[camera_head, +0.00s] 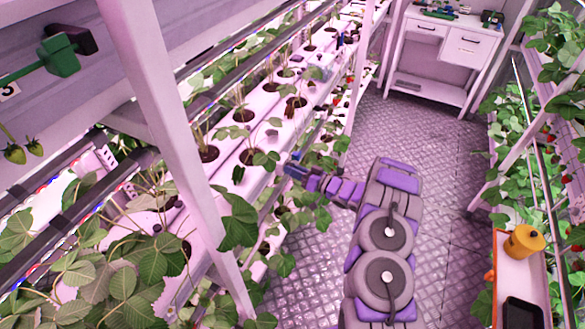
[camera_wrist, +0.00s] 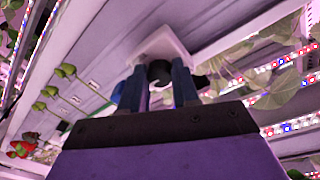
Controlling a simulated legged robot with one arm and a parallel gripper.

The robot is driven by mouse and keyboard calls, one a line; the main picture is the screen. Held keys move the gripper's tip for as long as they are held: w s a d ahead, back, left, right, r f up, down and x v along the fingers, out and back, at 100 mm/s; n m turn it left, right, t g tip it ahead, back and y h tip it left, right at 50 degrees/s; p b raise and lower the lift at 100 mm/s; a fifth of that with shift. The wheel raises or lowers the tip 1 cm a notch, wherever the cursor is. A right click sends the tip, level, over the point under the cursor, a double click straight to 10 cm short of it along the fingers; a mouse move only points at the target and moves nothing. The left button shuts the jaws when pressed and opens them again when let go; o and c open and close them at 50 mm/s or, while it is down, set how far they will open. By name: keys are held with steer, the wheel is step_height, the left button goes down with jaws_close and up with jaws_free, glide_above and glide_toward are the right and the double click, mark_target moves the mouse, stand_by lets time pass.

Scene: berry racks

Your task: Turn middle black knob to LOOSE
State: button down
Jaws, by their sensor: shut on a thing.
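The black knob (camera_wrist: 159,71) shows in the wrist view, on a pale mount at the underside of a white rack beam. My gripper (camera_wrist: 158,82) has its two blue fingers on either side of the knob and is shut on it. Any mark or label on the knob cannot be read. In the head view my gripper (camera_head: 296,171) reaches left to the edge of the planted rack. The knob is hidden there.
White racks with strawberry plants (camera_head: 150,250) line the left, with a post (camera_head: 160,130) in front. Another planted rack and an orange container (camera_head: 524,241) on a tray stand at right. A white desk (camera_head: 440,50) is at the back. The aisle floor (camera_head: 425,130) is clear.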

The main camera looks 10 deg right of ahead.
steer(key=shift+w+d+f+n+g+y+p, duration=0.1)
steer(key=shift+n+g+y+p, duration=0.2)
steer(key=shift+n, duration=2.65)
steer(key=shift+w+d+r+n+g+y+p, duration=0.15)
steer(key=shift+n+y, duration=0.3)
steer(key=shift+n, duration=2.55)
steer(key=shift+s+d+f+n+g+y+p, duration=0.15)
steer(key=shift+n+y+p, duration=0.15)
steer(key=shift+n, duration=2.65)
steer(key=shift+a, duration=0.1)
steer(key=c, duration=0.8)
jaws_free()
steer(key=shift+c, duration=0.2)
steer(key=v, duration=1.7)
steer(key=shift+d+p, duration=0.3)
steer(key=shift+p, duration=0.05)
steer(key=shift+f, duration=0.15)
